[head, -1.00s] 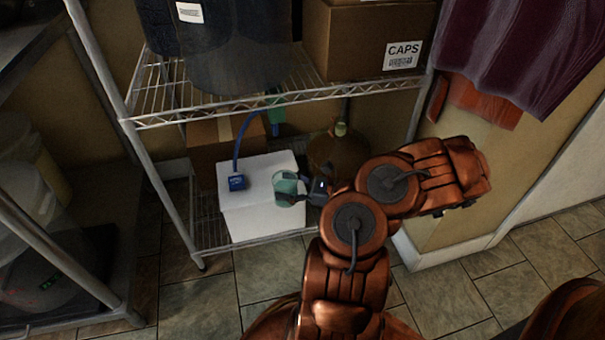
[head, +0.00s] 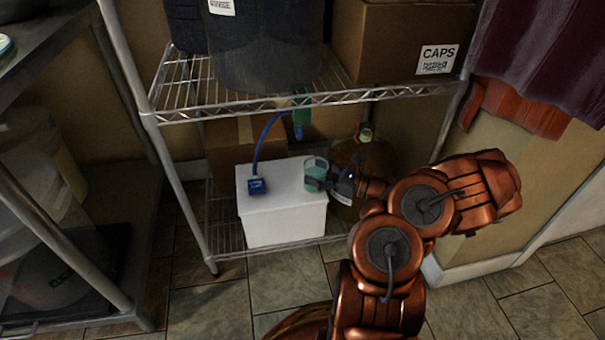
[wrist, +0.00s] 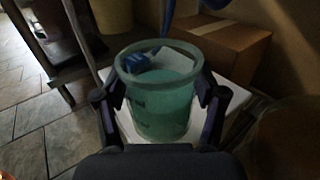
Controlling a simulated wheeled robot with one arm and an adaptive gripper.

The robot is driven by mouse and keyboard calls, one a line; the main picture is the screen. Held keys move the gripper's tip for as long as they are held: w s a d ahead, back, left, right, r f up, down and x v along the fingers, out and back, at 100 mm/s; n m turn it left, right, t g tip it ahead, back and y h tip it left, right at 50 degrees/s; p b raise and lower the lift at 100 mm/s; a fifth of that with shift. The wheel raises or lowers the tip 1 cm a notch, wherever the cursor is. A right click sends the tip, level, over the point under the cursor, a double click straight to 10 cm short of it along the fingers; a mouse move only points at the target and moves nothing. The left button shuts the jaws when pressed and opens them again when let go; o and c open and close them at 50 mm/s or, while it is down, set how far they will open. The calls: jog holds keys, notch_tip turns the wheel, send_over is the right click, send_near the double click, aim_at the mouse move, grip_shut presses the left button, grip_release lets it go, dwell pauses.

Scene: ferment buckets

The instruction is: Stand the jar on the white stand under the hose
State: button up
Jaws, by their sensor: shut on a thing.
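The jar (head: 314,174) is a translucent green cup, upright, at the right back part of the white stand's top in the head view. It fills the middle of the wrist view (wrist: 158,105). My gripper (wrist: 158,88) is shut around it, one finger on each side. I cannot tell whether the jar's base touches the stand. The white stand (head: 285,218) is a box on the lower rack shelf. A blue hose (head: 262,143) curves down to a blue block (head: 257,186) on the stand's left side. A green piece with a blue tip (head: 299,120) hangs behind the stand.
A wire shelf (head: 300,98) with a dark bucket (head: 265,50) and a CAPS box (head: 400,40) is above. A cardboard box (head: 225,145) stands behind the stand. A round brown jug (head: 375,160) stands close on the right. A rack post (head: 172,170) is at left.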

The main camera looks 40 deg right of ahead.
jog(key=w, duration=0.2)
jog(key=w+b, duration=0.1)
jog(key=w, duration=0.1)
jog(key=w+b, duration=0.1)
jog(key=w, duration=0.2)
jog(key=shift+a+f, duration=0.15)
jog(key=shift+f, duration=0.25)
notch_tip(320, 180, down, 3)
jog(key=b, duration=0.2)
jog(key=shift+f+b, duration=0.2)
jog(key=shift+b, duration=0.15)
jog(key=o, duration=1.6)
jog(key=shift+f, duration=0.1)
